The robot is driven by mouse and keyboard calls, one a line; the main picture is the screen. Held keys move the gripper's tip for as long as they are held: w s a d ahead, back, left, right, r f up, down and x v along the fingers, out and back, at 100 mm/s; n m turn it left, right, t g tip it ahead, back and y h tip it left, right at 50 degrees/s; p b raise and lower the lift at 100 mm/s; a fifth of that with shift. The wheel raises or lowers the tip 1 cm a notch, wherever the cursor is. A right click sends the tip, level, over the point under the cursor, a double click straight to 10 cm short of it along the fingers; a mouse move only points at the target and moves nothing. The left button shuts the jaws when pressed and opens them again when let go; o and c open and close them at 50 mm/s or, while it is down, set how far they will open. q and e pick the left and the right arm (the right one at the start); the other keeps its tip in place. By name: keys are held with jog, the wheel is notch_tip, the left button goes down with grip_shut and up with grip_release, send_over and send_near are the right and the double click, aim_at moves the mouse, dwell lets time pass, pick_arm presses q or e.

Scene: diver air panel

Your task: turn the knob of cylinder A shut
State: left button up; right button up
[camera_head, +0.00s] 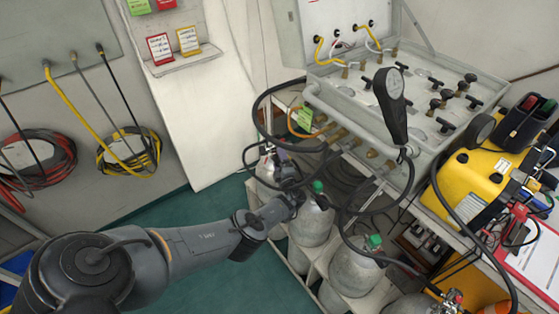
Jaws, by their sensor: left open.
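Several grey gas cylinders stand in a white rack below the panel. The rearmost cylinder (264,170) is partly hidden behind my left gripper (279,161). The middle cylinder (311,226) has a green top, and the front cylinder (356,268) has a green top too. No letter is readable on them, so I cannot tell which one is A. My left gripper is open at the top of the rearmost cylinder. Its fingers cover the valve there, and I cannot tell whether they touch a knob. My right gripper is out of view.
The air panel (428,118) with knobs and a black gauge (391,98) overhangs the cylinders. Black hoses (262,105) loop close around my left gripper. A yellow case (468,187) stands at right. Green floor (215,247) is open at left.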

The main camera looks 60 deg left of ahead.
pick_arm(q)
jog(key=shift+o, duration=0.6)
jog(key=r+p, duration=0.1)
jog(key=r, duration=0.1)
jog(key=d+r+p, duration=0.2)
jog(key=r+p, duration=0.1)
jog(key=shift+w+r, duration=0.3)
jog(key=shift+w, duration=0.1)
jog(key=shift+s+d+r+p, duration=0.1)
jog(key=shift+d+r+p, duration=0.35)
jog(key=shift+d+p, duration=0.15)
jog(key=shift+d+r+p, duration=0.4)
jog(key=shift+d+p, duration=0.1)
jog(key=shift+d, duration=0.15)
jog(key=shift+c, duration=0.6)
jog(key=w+d+r+p, duration=0.1)
jog(key=w+d+p, duration=0.1)
jog(key=d, duration=0.4)
jog(key=shift+w+d+r, duration=0.25)
jog(key=shift+w+r, duration=0.15)
jog(key=shift+w, duration=0.1)
